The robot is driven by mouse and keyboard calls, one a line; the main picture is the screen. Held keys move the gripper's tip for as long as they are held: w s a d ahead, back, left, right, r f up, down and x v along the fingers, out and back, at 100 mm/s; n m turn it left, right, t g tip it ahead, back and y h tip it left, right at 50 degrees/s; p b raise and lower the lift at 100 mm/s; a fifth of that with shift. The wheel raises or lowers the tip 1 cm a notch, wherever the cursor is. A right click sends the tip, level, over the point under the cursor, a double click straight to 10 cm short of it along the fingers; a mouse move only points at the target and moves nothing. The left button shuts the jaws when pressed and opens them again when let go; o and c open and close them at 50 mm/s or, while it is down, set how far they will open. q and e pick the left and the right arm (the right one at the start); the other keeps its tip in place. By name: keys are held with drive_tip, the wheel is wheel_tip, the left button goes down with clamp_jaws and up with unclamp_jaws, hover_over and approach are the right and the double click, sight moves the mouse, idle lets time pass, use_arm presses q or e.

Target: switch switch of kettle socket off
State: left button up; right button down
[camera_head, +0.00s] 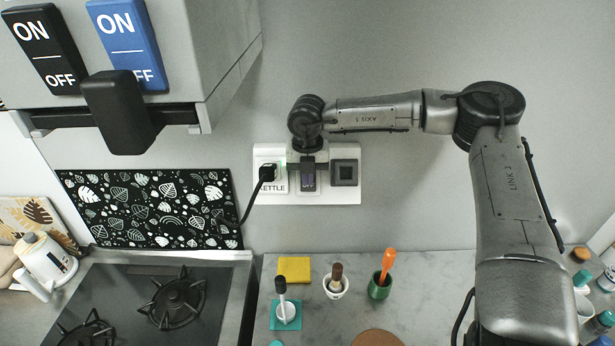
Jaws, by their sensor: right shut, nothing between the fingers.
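The white socket panel (330,198) is on the back wall. Its left part, labelled KETTLE (272,188), holds a black plug (268,173) with a cord running down to the left. A small dark switch (308,182) with faint lettering, seemingly OFF, sits in the middle of the panel. A dark square fitting (345,173) is at the right. My right gripper (307,165) is shut and empty, in front of the panel at the middle switch; it hides the switch's upper part. I cannot tell whether it touches. My left gripper is not in view.
A grey box with large black (42,50) and blue (127,45) ON/OFF switches juts out at upper left. Below are a stove (150,300), a white kettle (48,262) and a leaf-patterned board (150,208). Small pots, including a green one (379,289), stand on the counter.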

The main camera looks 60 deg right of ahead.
drive_tip(key=f+b, duration=0.1)
drive_tip(key=b, duration=0.2)
drive_tip(key=shift+f+h, duration=0.25)
drive_tip(key=shift+h, duration=0.05)
drive_tip(key=shift+d+r+p, duration=0.1)
drive_tip(key=shift+r+p, duration=0.3)
drive_tip(key=shift+p, duration=0.25)
drive_tip(key=shift+r, duration=0.2)
drive_tip(key=shift+d+r, duration=0.15)
drive_tip(key=shift+r, duration=0.5)
